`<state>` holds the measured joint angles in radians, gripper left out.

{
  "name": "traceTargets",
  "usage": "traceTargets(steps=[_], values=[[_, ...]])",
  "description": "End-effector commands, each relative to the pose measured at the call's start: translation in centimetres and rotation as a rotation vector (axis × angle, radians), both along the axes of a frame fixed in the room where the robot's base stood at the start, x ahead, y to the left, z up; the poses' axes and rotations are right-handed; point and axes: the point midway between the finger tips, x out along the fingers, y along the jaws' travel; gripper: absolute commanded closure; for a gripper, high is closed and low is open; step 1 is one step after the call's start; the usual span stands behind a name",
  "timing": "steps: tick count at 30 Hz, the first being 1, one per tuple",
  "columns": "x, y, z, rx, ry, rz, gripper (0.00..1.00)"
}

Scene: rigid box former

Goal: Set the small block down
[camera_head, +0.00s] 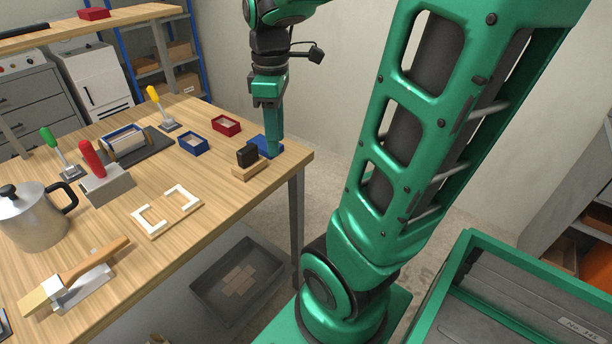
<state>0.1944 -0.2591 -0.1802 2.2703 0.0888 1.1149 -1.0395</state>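My gripper (274,152) points straight down over the right end of the wooden table (226,210). From this side its fingers overlap, so I cannot tell whether they are open or shut, or whether they hold anything. A small flat blue piece (259,141) shows right beside and partly behind the fingertips; I cannot tell whether they touch it. A small dark block (247,156) stands just left of the fingertips on or against a low wooden piece (250,170). Which of these is the small block is not clear.
A blue tray (193,142) and a red tray (226,125) lie left of the gripper. The table edge is close to the gripper's right.

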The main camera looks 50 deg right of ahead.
Motion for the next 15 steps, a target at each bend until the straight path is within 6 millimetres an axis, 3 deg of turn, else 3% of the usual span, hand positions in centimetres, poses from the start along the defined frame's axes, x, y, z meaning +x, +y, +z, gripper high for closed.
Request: traceTargets(steps=[3, 9, 15], values=[[-3.5, 0.4, -1.1, 0.001, 0.0, -0.296, 0.61], [-8.7, 1.1, -3.3, 0.003, 0.006, -0.776, 0.61], [-11.6, 1.6, -4.9, 0.002, 0.009, -1.074, 0.61]])
